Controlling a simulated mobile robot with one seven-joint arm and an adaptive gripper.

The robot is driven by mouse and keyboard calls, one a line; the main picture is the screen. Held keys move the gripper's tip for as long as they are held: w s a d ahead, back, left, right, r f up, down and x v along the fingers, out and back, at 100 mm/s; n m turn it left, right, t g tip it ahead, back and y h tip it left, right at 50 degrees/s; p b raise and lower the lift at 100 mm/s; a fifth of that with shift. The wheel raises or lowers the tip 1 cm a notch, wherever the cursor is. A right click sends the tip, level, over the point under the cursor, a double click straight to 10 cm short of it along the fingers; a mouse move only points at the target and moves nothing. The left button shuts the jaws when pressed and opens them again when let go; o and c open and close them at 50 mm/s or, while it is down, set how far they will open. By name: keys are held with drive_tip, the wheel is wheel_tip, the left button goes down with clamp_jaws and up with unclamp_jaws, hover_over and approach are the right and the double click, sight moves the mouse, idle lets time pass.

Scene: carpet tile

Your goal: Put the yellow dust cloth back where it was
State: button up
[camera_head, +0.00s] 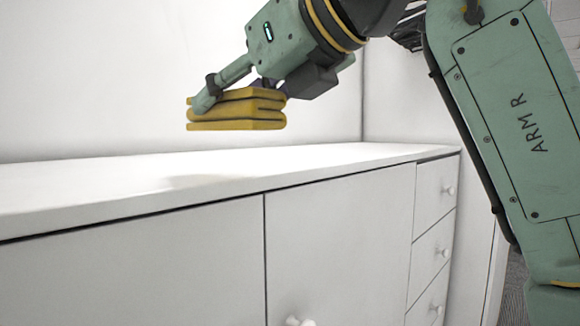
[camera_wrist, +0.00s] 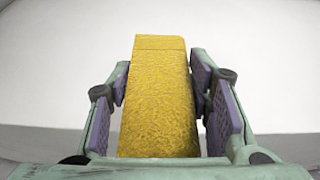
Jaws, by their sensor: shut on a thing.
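The yellow dust cloth (camera_head: 237,112) is folded into a thick stack of layers. It hangs in the air above the white cabinet top, with a faint shadow below it. My gripper (camera_head: 210,92) is shut on the cloth, with one finger across its near side in the head view. In the wrist view the cloth (camera_wrist: 158,100) fills the space between the purple pads of my gripper (camera_wrist: 160,105). The far finger is mostly hidden behind the cloth in the head view.
The white cabinet (camera_head: 130,180) has a bare top as far as it shows. Its front has doors and a column of drawers with round knobs (camera_head: 449,190) at the right. A pale wall (camera_head: 100,70) stands behind it.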

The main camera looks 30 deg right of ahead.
drive_tip(key=shift+s+d+f, duration=0.1)
drive_tip(key=shift+s+d, duration=0.15)
drive_tip(key=shift+d, duration=0.25)
drive_tip(key=shift+w+d, duration=0.1)
drive_tip(key=shift+d, duration=0.2)
drive_tip(key=p, duration=0.3)
hover_over(255, 163)
drive_tip(key=shift+w+f, duration=0.15)
drive_tip(key=shift+f, duration=2.35)
drive_tip(key=shift+f, duration=0.15)
drive_tip(key=o, duration=1.2)
